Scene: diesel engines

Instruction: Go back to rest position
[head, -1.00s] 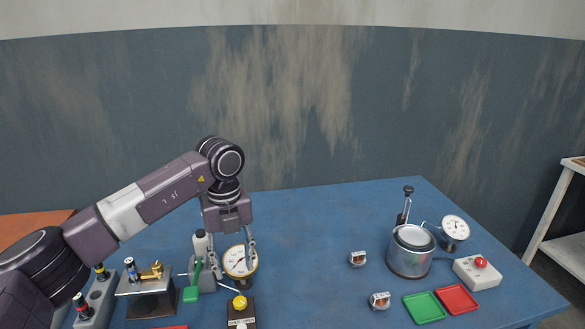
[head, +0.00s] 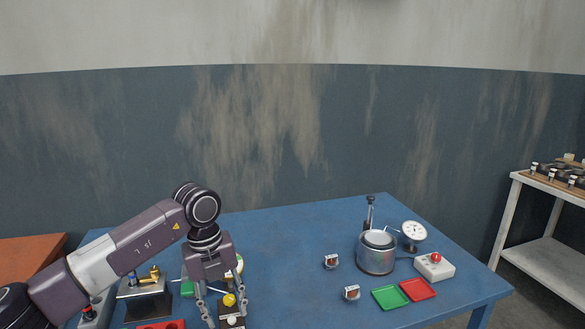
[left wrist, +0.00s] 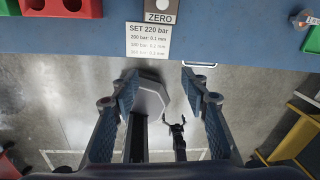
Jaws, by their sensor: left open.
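My left gripper (head: 223,308) is open and empty in the head view, pointing down over the front left part of the blue table. Its fingers show in front of a small dark block with a yellow knob (head: 229,300). A gauge behind the gripper is mostly hidden. In the left wrist view the open left fingers (left wrist: 160,84) reach past the table's front edge, with grey floor between and below them. Labels reading "ZERO" and "SET 220 bar" (left wrist: 149,38) lie ahead of the fingertips. My right gripper does not clearly show.
A metal pot (head: 376,255) with a lever and a dial gauge (head: 414,232) stand at the table's right. Near them are a red-button box (head: 434,267), a green tray (head: 390,298) and a red tray (head: 418,289). A white shelf (head: 545,190) stands further right.

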